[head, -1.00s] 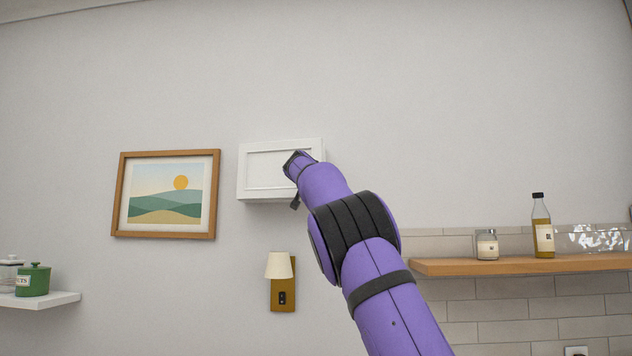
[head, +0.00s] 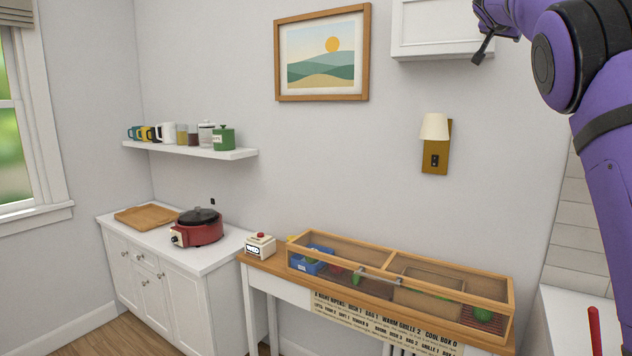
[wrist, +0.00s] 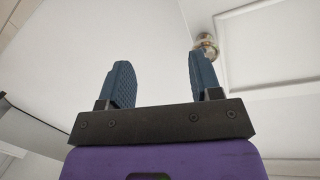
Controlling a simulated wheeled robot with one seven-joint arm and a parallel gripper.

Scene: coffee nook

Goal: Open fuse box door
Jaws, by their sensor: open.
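The fuse box (head: 440,48) is a white wall box with a recessed front panel, cut off by the top edge of the head view. Its door looks closed. In the wrist view, a white panel with a raised border, which looks like the fuse box door (wrist: 270,45), fills the upper right. A small round metallic knob (wrist: 206,44) sits on its left part. My gripper (wrist: 162,60) is open and empty, with its right fingertip overlapping the knob in the picture. I cannot tell whether they touch. In the head view, a dark finger of it (head: 483,48) shows in front of the box's lower right.
A framed picture (head: 322,52) hangs left of the box, and a wall lamp (head: 435,140) is below it. A wooden-framed glass case (head: 400,272) stands on a table below. A shelf (head: 190,150) with mugs and jars is at left.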

